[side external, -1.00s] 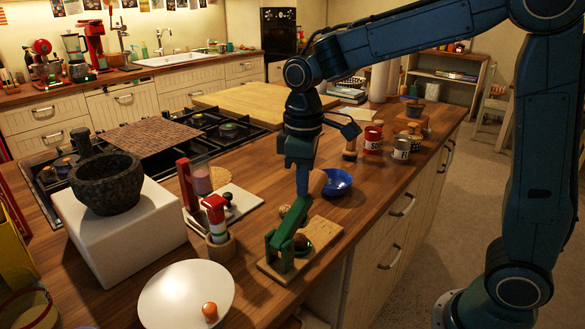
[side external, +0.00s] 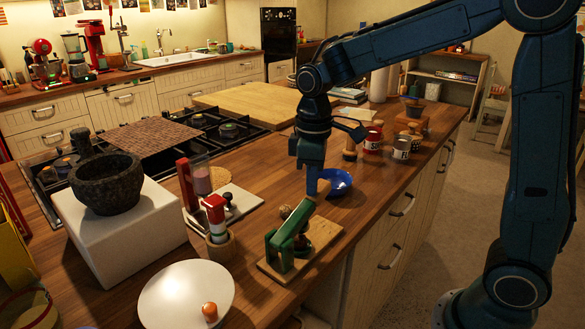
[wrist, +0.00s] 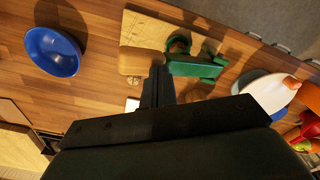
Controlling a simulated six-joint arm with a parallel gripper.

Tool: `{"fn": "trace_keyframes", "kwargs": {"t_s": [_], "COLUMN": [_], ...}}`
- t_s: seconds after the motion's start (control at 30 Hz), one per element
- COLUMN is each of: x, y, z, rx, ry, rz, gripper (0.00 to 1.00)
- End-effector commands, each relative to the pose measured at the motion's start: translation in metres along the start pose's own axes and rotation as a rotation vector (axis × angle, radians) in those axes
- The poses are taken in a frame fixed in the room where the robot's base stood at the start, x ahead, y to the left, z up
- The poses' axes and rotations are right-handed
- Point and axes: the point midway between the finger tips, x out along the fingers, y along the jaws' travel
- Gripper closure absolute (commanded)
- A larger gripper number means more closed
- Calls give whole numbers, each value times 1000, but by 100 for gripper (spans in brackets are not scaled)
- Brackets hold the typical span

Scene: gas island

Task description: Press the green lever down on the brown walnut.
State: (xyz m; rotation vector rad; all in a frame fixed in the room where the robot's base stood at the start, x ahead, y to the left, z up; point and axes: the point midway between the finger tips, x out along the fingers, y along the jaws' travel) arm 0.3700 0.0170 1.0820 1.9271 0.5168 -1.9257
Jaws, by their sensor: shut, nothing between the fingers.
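The green lever (side external: 291,226) belongs to a green press on a pale wooden board (side external: 322,234) at the counter's front edge. The lever slants up toward my gripper. A dark brown round thing, seemingly the walnut (side external: 302,243), sits beside the lever on the board, partly hidden. My gripper (side external: 312,192) is shut and empty, pointing down just above and behind the lever's raised end. I cannot tell whether they touch. In the wrist view the lever (wrist: 197,69) lies right of my fingertips (wrist: 157,73). The walnut is not clear there.
A blue bowl (side external: 337,182) stands close behind my gripper. A red-topped bottle (side external: 215,215) and a white plate (side external: 185,292) are to the left. Cans (side external: 373,139) stand further back.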

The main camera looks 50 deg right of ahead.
Motion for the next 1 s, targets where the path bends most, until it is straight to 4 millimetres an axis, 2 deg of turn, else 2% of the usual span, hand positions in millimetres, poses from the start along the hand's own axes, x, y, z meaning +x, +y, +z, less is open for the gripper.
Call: {"fn": "trace_keyframes", "kwargs": {"t_s": [0.6, 1.0], "x": [2, -9], "y": [5, 5], "z": [3, 3], "rx": [1, 1], "ry": [-1, 1], "rz": [0, 0], "gripper": [100, 100]}}
